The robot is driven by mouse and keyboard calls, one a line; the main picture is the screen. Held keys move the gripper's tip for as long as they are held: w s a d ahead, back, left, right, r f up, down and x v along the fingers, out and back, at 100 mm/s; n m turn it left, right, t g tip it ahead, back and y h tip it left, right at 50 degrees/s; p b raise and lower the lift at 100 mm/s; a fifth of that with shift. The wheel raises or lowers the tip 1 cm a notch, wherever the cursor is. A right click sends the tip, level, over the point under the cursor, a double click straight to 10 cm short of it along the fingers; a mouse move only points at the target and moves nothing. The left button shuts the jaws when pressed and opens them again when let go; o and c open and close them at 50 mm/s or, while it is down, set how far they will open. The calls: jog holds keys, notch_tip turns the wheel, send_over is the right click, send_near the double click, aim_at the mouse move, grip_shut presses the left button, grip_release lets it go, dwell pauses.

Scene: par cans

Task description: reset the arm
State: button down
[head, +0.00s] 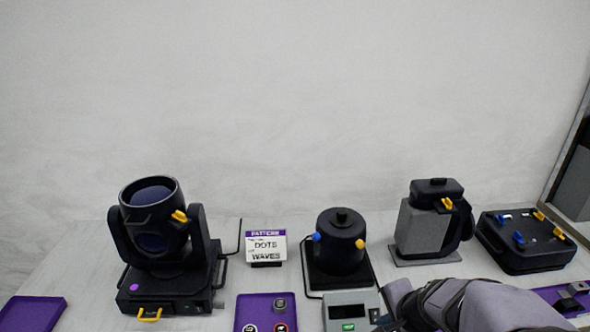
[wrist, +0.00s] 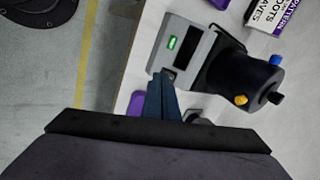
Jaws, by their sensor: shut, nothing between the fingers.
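My gripper (wrist: 167,80) shows in the wrist view with its two dark fingers together and nothing between them. The fingertips overlap the near end of a grey box with a green-lit display (wrist: 180,50); I cannot tell whether they touch it. In the head view my arm comes in from the lower right. The same grey box (head: 350,301) stands there at the bottom centre, just left of the arm.
A black pot-like unit (head: 341,238) stands behind the box. A moving-head light (head: 155,250), a pattern sign (head: 266,245), a grey-black can unit (head: 422,228) and a black case (head: 527,250) stand along the table. Purple trays (head: 33,314) lie in front. The back wall is bare.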

jog(key=s+a+f+n+g+p, duration=0.1)
jog(key=s+a+n+g, duration=0.15)
jog(key=s+n, duration=0.35)
jog(key=s+a+f+n+g, duration=0.1)
jog(key=s+f+n+g, duration=0.15)
jog(key=s+n, duration=0.4)
jog(key=a+n, duration=0.1)
jog(key=a+r, duration=0.1)
jog(key=a, duration=0.1)
jog(key=a+r+n+p, duration=0.1)
jog(key=shift+w+a+r+n+h, duration=0.15)
jog(key=shift+w+a+n+h, duration=0.1)
jog(key=shift+n+h, duration=0.1)
dwell(0.5)
